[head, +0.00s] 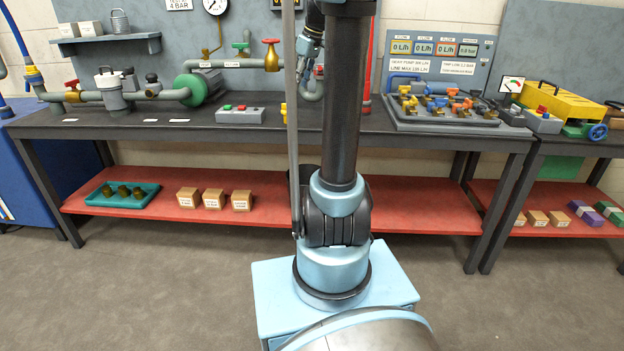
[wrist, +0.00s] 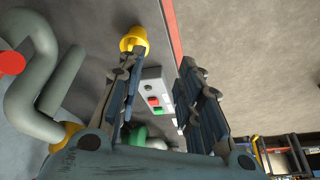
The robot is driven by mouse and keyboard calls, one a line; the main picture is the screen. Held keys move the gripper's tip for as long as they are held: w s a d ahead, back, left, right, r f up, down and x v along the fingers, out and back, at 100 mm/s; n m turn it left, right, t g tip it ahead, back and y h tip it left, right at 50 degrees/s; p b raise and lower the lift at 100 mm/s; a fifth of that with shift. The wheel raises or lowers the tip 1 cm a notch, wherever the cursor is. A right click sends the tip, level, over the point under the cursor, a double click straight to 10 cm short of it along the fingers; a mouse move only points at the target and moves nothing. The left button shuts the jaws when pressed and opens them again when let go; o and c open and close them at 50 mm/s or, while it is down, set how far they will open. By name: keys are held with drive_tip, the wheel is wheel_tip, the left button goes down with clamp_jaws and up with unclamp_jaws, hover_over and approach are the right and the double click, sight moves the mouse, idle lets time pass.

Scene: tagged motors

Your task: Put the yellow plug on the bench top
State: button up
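The yellow plug (head: 284,112) shows in the head view right of the grey button box, at bench-top height, partly hidden by a thin upright bar of my own body. In the wrist view the yellow plug (wrist: 133,36) is just beyond the tip of the left finger, not between the fingers. My gripper (wrist: 157,62) is open, with nothing between its fingers. In the head view my gripper (head: 303,72) hangs above the bench, partly hidden by my arm. The dark bench top (head: 170,122) runs across the view. I cannot tell whether the finger touches the plug.
The button box (head: 240,115) stands left of the plug. Grey pipework with a red-handled valve (head: 271,55) is close behind the gripper. A tray of fittings (head: 440,122) is on the right. The bench front between box and pipe stand at left is mostly clear.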

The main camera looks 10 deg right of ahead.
drive_tip(key=s+a+f+m+h, duration=0.15)
drive_tip(key=s+f, duration=0.35)
drive_tip(key=s, duration=0.5)
drive_tip(key=s+a+f+m, duration=0.2)
drive_tip(key=s+f+m, duration=0.15)
drive_tip(key=s, duration=0.75)
drive_tip(key=s+f+m+h, duration=0.1)
drive_tip(key=s+f+m, duration=0.2)
drive_tip(key=s+f, duration=1.1)
drive_tip(key=shift+s+f+m, duration=0.25)
drive_tip(key=shift+s+m, duration=0.05)
drive_tip(key=shift+s, duration=0.05)
drive_tip(key=shift+d+h, duration=0.15)
drive_tip(key=shift+h, duration=0.1)
